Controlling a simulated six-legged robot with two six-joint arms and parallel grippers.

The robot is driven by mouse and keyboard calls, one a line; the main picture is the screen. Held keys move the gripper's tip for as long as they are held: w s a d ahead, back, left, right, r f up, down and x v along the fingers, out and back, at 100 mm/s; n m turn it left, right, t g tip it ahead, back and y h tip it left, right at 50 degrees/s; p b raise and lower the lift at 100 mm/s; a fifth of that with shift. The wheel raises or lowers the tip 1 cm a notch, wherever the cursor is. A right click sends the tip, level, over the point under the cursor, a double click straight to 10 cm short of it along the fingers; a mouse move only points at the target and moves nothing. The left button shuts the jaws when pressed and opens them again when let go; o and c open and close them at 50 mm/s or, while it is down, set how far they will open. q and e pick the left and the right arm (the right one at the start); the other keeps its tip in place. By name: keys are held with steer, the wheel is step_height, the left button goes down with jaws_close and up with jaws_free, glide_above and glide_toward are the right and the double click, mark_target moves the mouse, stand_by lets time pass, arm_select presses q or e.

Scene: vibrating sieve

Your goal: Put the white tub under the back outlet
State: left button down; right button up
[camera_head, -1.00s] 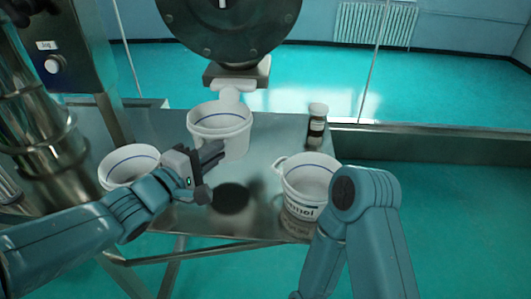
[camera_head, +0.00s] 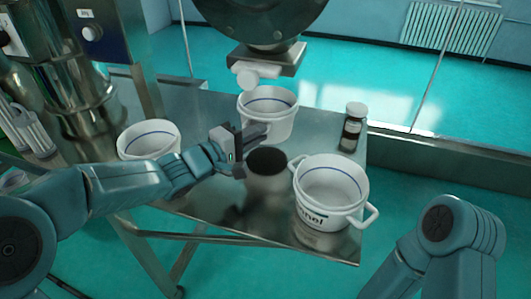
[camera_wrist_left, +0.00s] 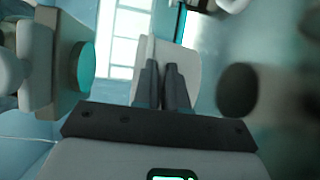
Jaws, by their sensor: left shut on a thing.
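Three white tubs with a blue line inside stand around the steel table. The back white tub (camera_head: 268,118) is just below and slightly right of the white outlet spout (camera_head: 247,78) in the head view. My left gripper (camera_head: 256,134) is shut on this tub's near-left side. In the left wrist view the closed fingers (camera_wrist_left: 164,80) meet its pale wall (camera_wrist_left: 180,55). Whether the tub touches the table is unclear. My right gripper is out of view; only a bent arm part shows at the lower right.
Another tub (camera_head: 150,141) is at the left. A tub with handles and lettering (camera_head: 322,205) is at the right front.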

arm_select(q)
step_height(320, 180, down, 6)
steer(key=shift+a+r+b, duration=0.1)
steer(key=shift+r+b, duration=0.05)
steer(key=shift+b, duration=0.3)
steer(key=shift+d, duration=0.2)
steer(key=c, duration=1.2)
jaws_free()
steer(key=v, duration=1.2)
